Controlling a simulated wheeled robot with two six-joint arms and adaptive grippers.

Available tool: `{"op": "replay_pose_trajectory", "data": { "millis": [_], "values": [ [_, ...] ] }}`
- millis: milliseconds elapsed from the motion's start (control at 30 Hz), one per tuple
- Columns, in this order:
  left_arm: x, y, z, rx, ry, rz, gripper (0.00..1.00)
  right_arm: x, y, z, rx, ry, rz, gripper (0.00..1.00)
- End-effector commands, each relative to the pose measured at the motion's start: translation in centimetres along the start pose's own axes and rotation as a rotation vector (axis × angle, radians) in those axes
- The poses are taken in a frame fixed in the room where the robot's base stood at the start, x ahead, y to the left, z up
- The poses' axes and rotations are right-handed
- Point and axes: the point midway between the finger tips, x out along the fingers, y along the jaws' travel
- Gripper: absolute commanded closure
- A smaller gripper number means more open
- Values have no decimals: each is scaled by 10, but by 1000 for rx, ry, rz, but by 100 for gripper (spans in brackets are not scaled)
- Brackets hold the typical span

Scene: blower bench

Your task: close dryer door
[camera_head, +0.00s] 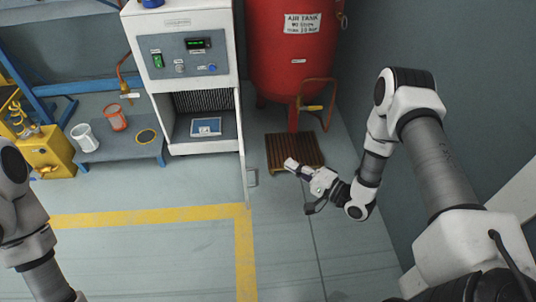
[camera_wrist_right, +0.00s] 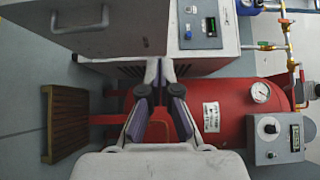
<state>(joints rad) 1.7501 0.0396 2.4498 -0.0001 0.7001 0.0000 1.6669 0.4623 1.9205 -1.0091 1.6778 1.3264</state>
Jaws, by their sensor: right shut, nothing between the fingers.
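The white dryer (camera_head: 180,20) stands at the back, its compartment open with a black grille and a small framed item inside. Its door (camera_head: 243,160) is open, swung out toward me and seen nearly edge-on, with a grey handle (camera_head: 253,178) on its right face. In the right wrist view the door (camera_wrist_right: 135,28) and its handle (camera_wrist_right: 82,22) show at the upper left. My right gripper (camera_head: 290,164) is shut and empty, to the right of the door and apart from the handle. Its fingertips also show in the wrist view (camera_wrist_right: 160,72). My left gripper is out of view.
A red air tank (camera_head: 292,60) stands right of the dryer, with a brown slatted grate (camera_head: 310,150) on the floor before it. A low grey bench (camera_head: 110,150) with a white bucket (camera_head: 85,138) and an orange one (camera_head: 115,118) stands left. Floor ahead is clear.

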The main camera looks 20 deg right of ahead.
Motion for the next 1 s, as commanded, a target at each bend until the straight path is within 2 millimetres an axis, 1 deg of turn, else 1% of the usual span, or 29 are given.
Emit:
{"op": "replay_pose_trajectory", "data": {
  "millis": [33,167,400,467,500,600,700,1000],
  "values": [
    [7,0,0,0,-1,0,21,7,4,1,-3,-4,-2,100],
    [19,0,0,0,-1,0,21,30,6,1,-4,-5,-1,100],
    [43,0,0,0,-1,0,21,84,6,2,-6,-5,-1,100],
    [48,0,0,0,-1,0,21,96,6,2,-4,-4,-2,100],
    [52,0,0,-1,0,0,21,102,7,8,-3,-6,0,100],
    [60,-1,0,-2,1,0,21,112,6,20,-2,-4,0,100],
    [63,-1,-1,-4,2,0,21,119,4,26,-2,-2,0,100],
    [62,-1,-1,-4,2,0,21,122,1,29,-1,0,1,100]
  ]
}}
